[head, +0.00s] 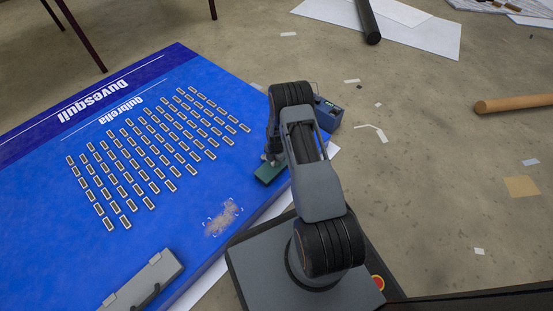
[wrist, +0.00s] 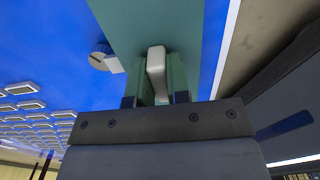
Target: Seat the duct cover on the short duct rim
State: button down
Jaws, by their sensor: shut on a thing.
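The duct cover looks like a flat teal-green plate (head: 268,173) with a pale upright handle (wrist: 156,62). In the head view it is at the blue board's right edge, partly hidden by my arm. My gripper (head: 272,156) is above the plate. In the wrist view my gripper (wrist: 157,80) is shut on the handle, one finger on each side, and the plate (wrist: 130,22) fills the top middle. I cannot make out the short duct rim, nor whether the plate touches the board. A grey elongated case (head: 145,285) lies at the board's near edge; I cannot tell whether it is a duct.
The blue lettered board (head: 60,150) carries many small framed modules (head: 150,150) in rows. A scuffed patch (head: 221,218) lies near its front. A small round fitting (wrist: 102,58) shows left of the plate. A dark blue box (head: 327,114) stands beyond my arm. Tubes and scraps lie right.

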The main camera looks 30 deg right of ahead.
jog(key=shift+f, duration=0.55)
jog(key=c, duration=1)
grip_release()
jog(key=shift+r, duration=0.15)
jog(key=shift+r+p, duration=2.8)
jog(key=shift+r, duration=1.1)
